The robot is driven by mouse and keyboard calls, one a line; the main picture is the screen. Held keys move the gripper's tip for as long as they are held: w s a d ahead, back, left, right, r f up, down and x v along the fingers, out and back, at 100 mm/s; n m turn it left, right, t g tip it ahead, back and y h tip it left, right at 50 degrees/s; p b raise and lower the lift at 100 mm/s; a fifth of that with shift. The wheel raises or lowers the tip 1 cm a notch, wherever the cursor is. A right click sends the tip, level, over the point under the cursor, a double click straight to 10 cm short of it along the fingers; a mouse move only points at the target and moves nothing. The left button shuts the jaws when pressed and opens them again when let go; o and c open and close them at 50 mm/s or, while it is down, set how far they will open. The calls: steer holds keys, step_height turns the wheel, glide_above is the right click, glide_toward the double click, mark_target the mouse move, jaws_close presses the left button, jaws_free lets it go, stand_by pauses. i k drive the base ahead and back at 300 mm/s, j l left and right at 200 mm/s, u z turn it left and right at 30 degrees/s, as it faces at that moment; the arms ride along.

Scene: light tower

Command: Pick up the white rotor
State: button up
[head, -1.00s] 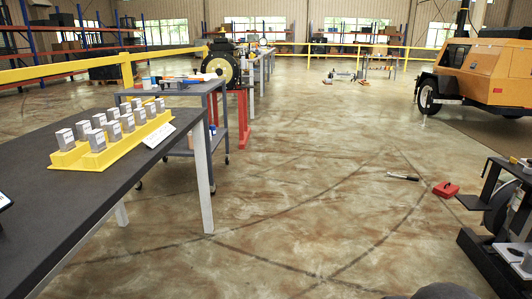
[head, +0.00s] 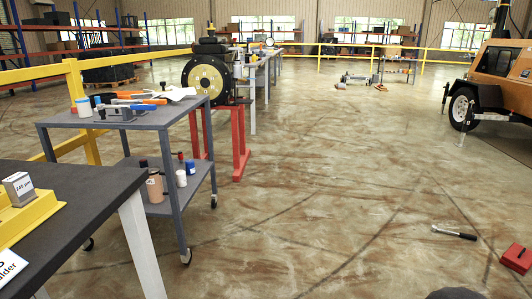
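I cannot make out a white rotor in the head view. A dark machine (head: 198,78) with a round cream-yellow face stands on a red stand (head: 239,150) beyond the grey cart. My gripper is not in view. A dark rounded shape at the bottom edge, right of centre, may be part of my own body.
A dark table (head: 85,200) with a yellow holder (head: 30,217) is at left. The grey cart (head: 165,119) carries tools and bottles. A hammer-like tool (head: 453,232) and red box (head: 517,259) lie on the floor at right. An orange trailer (head: 505,70) stands beyond. The middle floor is clear.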

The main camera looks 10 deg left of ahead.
mark_target(175, 95)
steer(key=i, duration=1.1)
steer(key=i+u, duration=0.1)
steer(key=i, duration=1.05)
steer(key=i+u, duration=0.5)
steer(key=i+l+u, duration=0.2)
steer(key=i+u, duration=0.3)
steer(key=i+l+u, duration=0.3)
steer(key=u, duration=0.2)
